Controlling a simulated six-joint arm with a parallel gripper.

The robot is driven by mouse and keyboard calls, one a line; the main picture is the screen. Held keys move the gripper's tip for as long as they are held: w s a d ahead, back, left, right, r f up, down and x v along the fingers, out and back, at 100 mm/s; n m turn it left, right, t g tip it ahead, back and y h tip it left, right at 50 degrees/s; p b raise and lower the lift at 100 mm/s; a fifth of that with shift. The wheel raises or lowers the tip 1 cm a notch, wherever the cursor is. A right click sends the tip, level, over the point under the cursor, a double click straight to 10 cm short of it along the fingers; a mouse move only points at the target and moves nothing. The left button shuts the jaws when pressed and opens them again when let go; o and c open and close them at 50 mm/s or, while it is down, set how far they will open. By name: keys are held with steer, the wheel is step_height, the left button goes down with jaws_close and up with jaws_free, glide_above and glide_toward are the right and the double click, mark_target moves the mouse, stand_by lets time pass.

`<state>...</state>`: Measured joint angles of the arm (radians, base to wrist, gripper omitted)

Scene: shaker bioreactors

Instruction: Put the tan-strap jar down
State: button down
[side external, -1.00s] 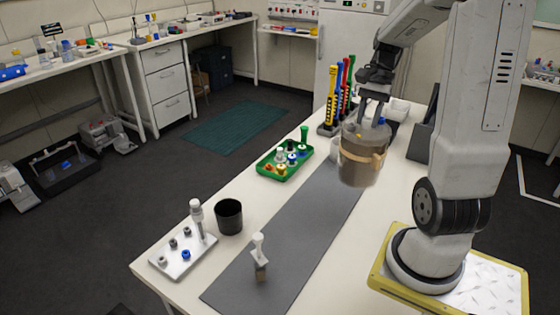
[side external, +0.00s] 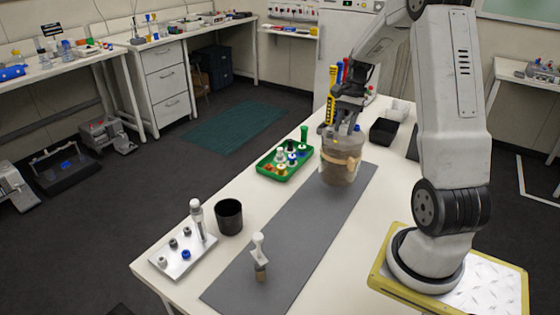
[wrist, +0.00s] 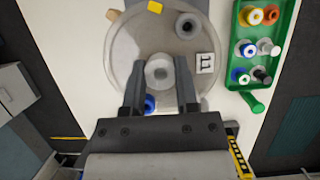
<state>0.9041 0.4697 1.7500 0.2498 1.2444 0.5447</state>
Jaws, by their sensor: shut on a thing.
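The tan-strap jar (side external: 340,172) is a large clear vessel with brown contents and a tan band around it. It is upright, over the far part of the grey mat (side external: 300,225); I cannot tell whether its base touches the mat. My gripper (side external: 345,120) is above the jar, pointing down and shut on its lid. In the wrist view, my gripper (wrist: 160,75) has its two fingers either side of the round centre knob on the jar's lid (wrist: 127,52). The lid also carries a grey port, a yellow cap, a blue cap and a white label.
A green tray (side external: 265,176) of coloured caps stands just left of the jar. Colourful tools (side external: 333,100) stand behind it, and a black bin (side external: 383,131) is to the right. A black cup (side external: 229,217), a metal plate (side external: 180,262) and a white-handled tool (side external: 260,262) are nearer.

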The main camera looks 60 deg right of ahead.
mark_target(340, 159)
steer(key=shift+w+d+f, duration=0.3)
steer(key=shift+w+f, duration=0.1)
steer(key=shift+f, duration=0.1)
steer(key=shift+w+d+f, duration=0.1)
steer(key=shift+w+f, duration=0.05)
steer(key=shift+f, duration=1.7)
steer(key=shift+c, duration=1.8)
jaws_free()
steer(key=shift+f, duration=0.1)
